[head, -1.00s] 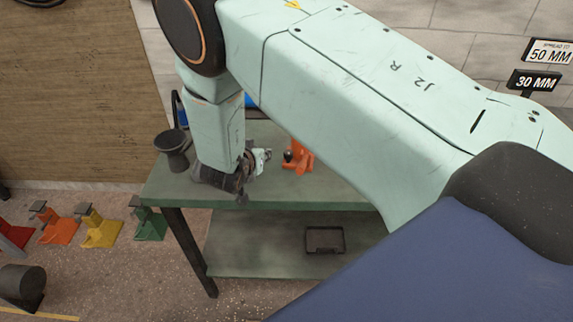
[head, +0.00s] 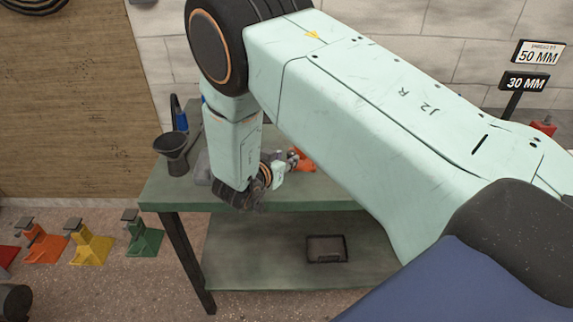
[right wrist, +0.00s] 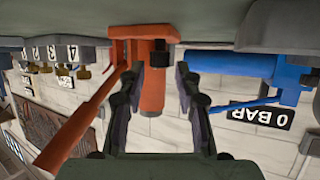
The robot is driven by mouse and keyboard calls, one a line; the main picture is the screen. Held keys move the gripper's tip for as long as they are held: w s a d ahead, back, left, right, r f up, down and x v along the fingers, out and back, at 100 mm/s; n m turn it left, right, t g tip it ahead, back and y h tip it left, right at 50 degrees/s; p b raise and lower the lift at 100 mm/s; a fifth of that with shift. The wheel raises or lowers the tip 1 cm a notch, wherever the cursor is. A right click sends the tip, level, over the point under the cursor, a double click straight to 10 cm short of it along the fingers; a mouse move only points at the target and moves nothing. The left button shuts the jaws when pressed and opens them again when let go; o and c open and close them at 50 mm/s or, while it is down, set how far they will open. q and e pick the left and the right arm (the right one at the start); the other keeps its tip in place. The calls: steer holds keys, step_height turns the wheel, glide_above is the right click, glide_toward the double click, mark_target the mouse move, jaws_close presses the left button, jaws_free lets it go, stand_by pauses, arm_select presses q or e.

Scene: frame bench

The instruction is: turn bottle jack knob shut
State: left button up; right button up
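The orange bottle jack (head: 304,162) stands on the green bench, mostly hidden behind my right arm in the head view. In the right wrist view, which is upside down, the jack (right wrist: 152,95) hangs from the top edge with a dark knob (right wrist: 161,56) on it. My right gripper (right wrist: 160,75) is open there, one finger on each side of the jack's body, with the knob just past the fingertips. I cannot tell whether the fingers touch anything. In the head view the right gripper (head: 288,167) is small and reaches toward the jack. My left gripper is not in view.
A blue pump (right wrist: 250,66) with a "0 BAR" sign (right wrist: 262,115) is beside the jack in the wrist view. The jack's orange lever (right wrist: 85,118) sticks out. A dark funnel-like cup (head: 177,150) stands on the bench (head: 320,197); a dark tray (head: 327,249) lies on its shelf.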

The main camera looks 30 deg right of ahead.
steer(key=shift+b+x, duration=0.45)
steer(key=shift+x, duration=0.65)
steer(key=shift+d+f, duration=0.1)
steer(key=shift+f, duration=0.05)
steer(key=shift+a, duration=0.2)
steer(key=shift+d, duration=0.3)
steer(key=shift+c, duration=0.3)
jaws_close()
